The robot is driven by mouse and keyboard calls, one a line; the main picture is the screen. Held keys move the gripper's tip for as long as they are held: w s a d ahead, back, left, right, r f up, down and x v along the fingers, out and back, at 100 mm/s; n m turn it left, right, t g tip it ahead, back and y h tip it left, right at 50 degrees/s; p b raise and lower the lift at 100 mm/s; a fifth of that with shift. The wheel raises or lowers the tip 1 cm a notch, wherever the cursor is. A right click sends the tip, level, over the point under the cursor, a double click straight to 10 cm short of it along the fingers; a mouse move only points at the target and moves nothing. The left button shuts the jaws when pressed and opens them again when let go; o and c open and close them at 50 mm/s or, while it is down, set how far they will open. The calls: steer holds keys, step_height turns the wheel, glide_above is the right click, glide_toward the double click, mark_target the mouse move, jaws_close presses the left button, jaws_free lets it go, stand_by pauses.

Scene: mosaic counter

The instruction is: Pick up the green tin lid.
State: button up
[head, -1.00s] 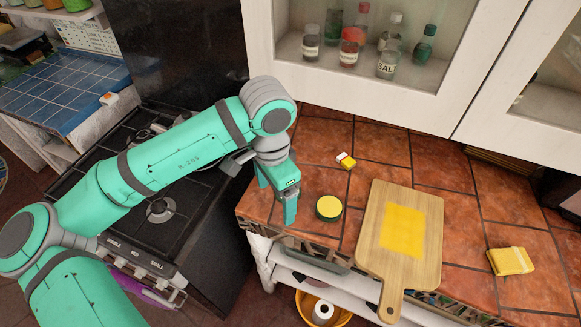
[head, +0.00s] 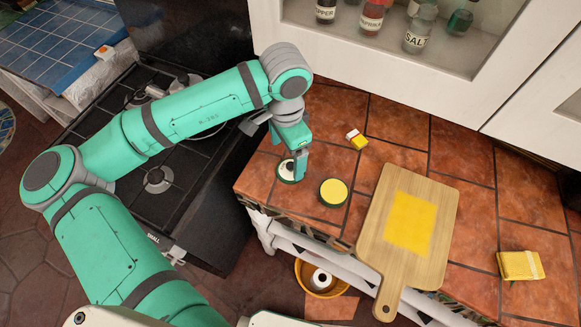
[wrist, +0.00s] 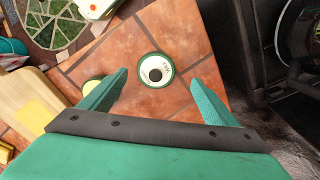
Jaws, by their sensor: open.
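A round green-rimmed disc with a white face and dark centre, which looks like the green tin lid (wrist: 148,62), lies on the tiled counter in the wrist view. In the head view the lid (head: 285,175) is partly hidden by my gripper (head: 290,165). In the wrist view my gripper (wrist: 158,78) is open and empty, its fingers on either side of the lid, above it. I cannot tell the exact height. A round green tin with a yellow top (head: 333,192) stands just right of the lid; in the wrist view the left finger partly covers it.
A wooden board (head: 440,225) with a yellow cloth (head: 408,223) lies to the right. A small yellow, white and red item (head: 357,139) lies behind. A yellow packet (head: 520,265) is far right. The black stove (head: 110,145) is left of the counter. Cabinets (head: 400,65) overhang the back.

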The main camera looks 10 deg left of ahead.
mark_target(290, 165)
steer(key=f, duration=0.4)
steer(key=shift+s+d+f, duration=0.1)
steer(key=shift+d, duration=0.3)
steer(key=shift+f, duration=0.5)
steer(key=shift+a, duration=0.2)
steer(key=c, duration=0.3)
steer(key=shift+d, duration=0.25)
steer(key=c, duration=0.8)
